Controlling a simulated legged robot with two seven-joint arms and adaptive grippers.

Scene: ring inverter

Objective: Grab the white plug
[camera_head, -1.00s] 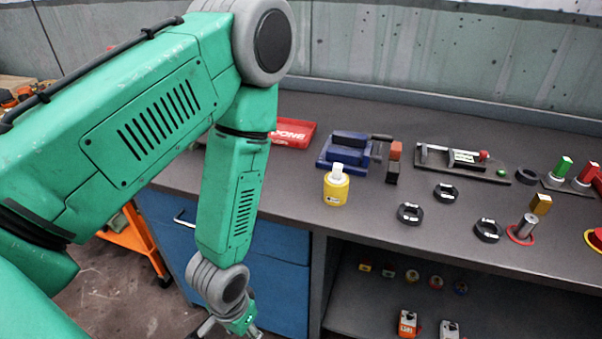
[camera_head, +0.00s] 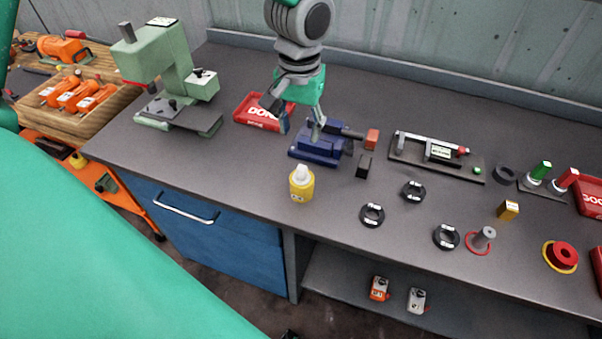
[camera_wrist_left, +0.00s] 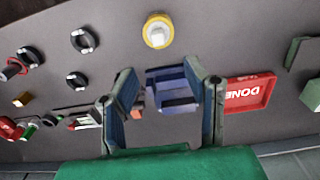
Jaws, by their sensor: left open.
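The white plug (camera_head: 301,173) sits on top of a short yellow cylinder (camera_head: 302,191) standing near the front edge of the workbench. In the left wrist view the white plug (camera_wrist_left: 156,32) and the yellow cylinder (camera_wrist_left: 158,44) show at top centre, past the fingertips. My left gripper (camera_head: 299,128) is open and empty, pointing down behind the cylinder, above the area between the blue vise and the red tray. In the left wrist view, its two fingers (camera_wrist_left: 163,82) are spread wide on either side of the blue vise. My right gripper is not in view.
The blue vise (camera_head: 318,152) and a red tray (camera_head: 252,113) stand behind the cylinder. A green press (camera_head: 165,62) is at left. Black rings (camera_head: 372,215) and a caliper stand (camera_head: 400,150) lie to the right.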

